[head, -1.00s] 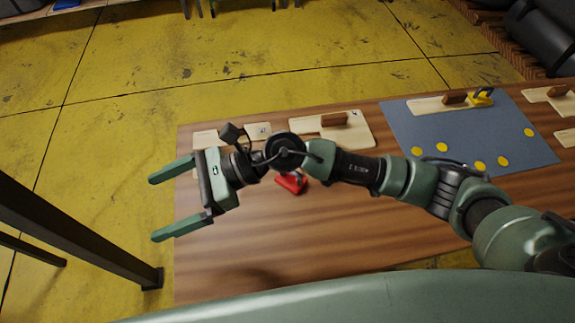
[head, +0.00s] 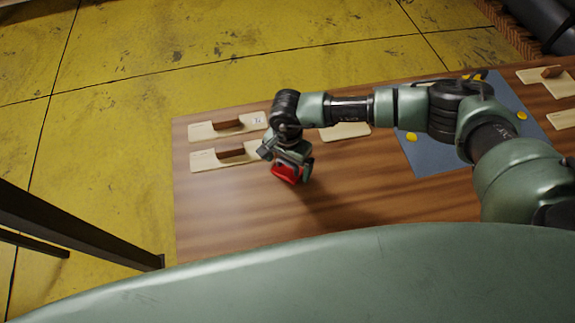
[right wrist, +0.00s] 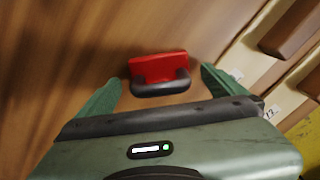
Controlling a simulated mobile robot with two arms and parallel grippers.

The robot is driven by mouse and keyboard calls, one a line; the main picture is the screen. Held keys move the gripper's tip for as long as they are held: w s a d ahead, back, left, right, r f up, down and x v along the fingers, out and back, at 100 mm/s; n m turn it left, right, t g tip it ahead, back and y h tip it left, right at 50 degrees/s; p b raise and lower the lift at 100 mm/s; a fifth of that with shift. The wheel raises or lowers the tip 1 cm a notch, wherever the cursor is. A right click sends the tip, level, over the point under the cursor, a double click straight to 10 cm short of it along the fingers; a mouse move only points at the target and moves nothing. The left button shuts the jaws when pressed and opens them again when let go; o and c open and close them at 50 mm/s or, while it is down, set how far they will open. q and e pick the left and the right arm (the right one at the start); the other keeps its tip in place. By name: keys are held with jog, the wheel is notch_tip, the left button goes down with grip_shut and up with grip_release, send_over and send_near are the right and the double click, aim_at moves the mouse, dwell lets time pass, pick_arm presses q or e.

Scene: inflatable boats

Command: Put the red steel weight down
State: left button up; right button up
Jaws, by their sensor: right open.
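The red steel weight (head: 287,173) is on the wooden table, partly hidden under my right gripper in the head view. In the right wrist view the weight (right wrist: 158,66) shows as a red block with a dark handle, between the two green fingers. My right gripper (head: 292,166) points down over it. In the right wrist view the gripper (right wrist: 162,90) is open, with a gap between each finger and the weight. My left gripper is not in view.
The wooden table (head: 225,225) has bare room to the left and front of the weight. Pale boards with brown handles (head: 228,128) lie behind and left. A blue-grey mat (head: 430,158) with yellow discs lies to the right. A dark metal frame (head: 80,235) stands at the left.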

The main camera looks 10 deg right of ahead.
jog(key=shift+f, duration=0.75)
jog(key=c, duration=1.8)
jog(key=shift+w+r, duration=0.1)
grip_shut()
